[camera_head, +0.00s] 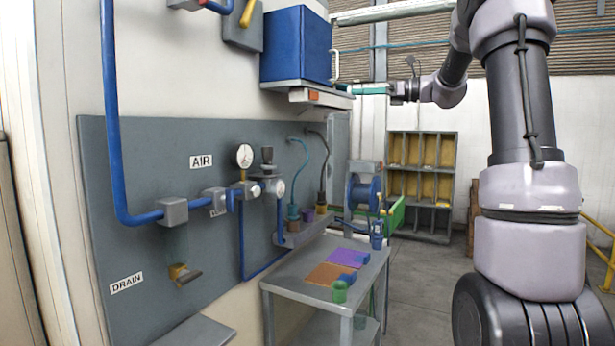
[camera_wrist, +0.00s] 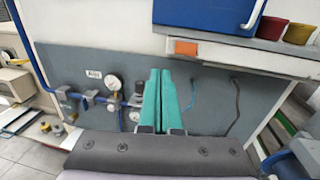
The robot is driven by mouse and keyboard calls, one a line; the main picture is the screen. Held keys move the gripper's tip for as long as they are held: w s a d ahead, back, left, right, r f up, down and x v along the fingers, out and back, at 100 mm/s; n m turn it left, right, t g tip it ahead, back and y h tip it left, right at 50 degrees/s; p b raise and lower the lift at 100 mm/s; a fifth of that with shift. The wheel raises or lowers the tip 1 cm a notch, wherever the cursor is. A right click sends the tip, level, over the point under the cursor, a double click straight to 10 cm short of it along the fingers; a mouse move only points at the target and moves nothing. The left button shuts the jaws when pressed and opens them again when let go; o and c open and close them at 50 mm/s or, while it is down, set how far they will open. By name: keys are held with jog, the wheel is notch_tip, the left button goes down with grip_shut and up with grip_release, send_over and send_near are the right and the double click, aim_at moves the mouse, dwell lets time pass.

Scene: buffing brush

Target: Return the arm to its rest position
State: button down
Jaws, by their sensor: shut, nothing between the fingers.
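My gripper (camera_head: 360,90) is raised at the upper middle of the head view, with its teal fingers pointing left. It is at about the height of the shelf under the blue cabinet (camera_head: 297,45); I cannot tell whether there is a gap between them. In the wrist view my gripper (camera_wrist: 160,72) shows both teal fingers closed together with nothing between them. My grey and white arm rises at the right of the head view and bends over toward the gripper.
A grey panel (camera_head: 150,240) with blue pipes and a gauge (camera_head: 243,156) covers the left wall. A cubby shelf (camera_head: 422,178) stands behind. Floor is clear right of the table.

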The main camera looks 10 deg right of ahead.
jog(key=s+a+f+n+g+h, duration=0.2)
jog(key=s+a+f+n+h, duration=0.15)
jog(key=s, duration=0.45)
jog(key=s+a+f+n+g+h, duration=0.1)
jog(key=s+a+f+n+h, duration=0.3)
jog(key=s, duration=0.5)
jog(key=s+d+f+n+t+h, duration=0.1)
jog(key=s+d+f+n+h, duration=0.1)
jog(key=s+f+n, duration=0.3)
jog(key=s+d+f+n+h, duration=0.3)
jog(key=s+f+n, duration=0.3)
jog(key=s, duration=0.4)
jog(key=shift+s+d+f+n+t+h, duration=0.25)
jog(key=shift+n+t+h, duration=0.15)
jog(key=shift+h, duration=0.25)
